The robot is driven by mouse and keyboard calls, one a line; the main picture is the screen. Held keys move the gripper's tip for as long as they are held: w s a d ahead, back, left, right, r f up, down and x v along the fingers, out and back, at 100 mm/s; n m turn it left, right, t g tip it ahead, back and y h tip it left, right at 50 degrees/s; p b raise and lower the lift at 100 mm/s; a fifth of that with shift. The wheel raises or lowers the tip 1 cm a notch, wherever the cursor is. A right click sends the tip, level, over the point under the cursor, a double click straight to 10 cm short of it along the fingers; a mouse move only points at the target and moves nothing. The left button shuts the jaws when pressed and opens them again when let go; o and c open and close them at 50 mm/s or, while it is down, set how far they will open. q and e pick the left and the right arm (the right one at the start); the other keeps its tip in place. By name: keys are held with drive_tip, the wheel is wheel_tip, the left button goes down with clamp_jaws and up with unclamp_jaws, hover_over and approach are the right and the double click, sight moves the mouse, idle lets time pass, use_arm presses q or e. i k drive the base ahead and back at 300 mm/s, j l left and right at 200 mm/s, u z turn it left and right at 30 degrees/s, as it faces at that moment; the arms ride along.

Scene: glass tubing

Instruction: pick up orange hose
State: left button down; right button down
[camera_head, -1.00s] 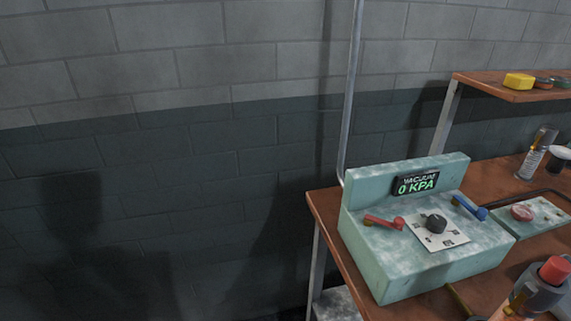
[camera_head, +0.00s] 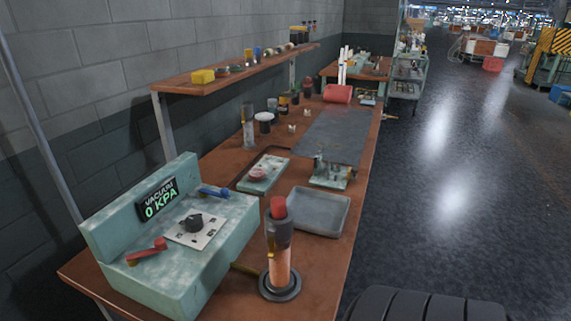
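I cannot make out an orange hose for certain. A torch-like tool (camera_head: 279,262) with a red top, a dark collar and a copper-orange body stands upright on a round dark base near the bench front. A short brownish rod or tube (camera_head: 245,268) lies between it and the pale green vacuum box (camera_head: 185,240); I cannot tell what it is. The box's display reads 0 KPA, and it has a red lever, a blue lever and a black knob. Neither of my grippers is in view.
The brown workbench (camera_head: 335,270) runs away from me, with a grey tray (camera_head: 318,212), a dark mat (camera_head: 325,135) and small bottles on it. A shelf (camera_head: 215,82) hangs over its left side. A dark ribbed shape (camera_head: 425,304) shows at bottom right. The floor (camera_head: 455,190) right of the bench is open.

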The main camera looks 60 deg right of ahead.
sight(280, 280)
drive_tip(key=z, duration=1.9)
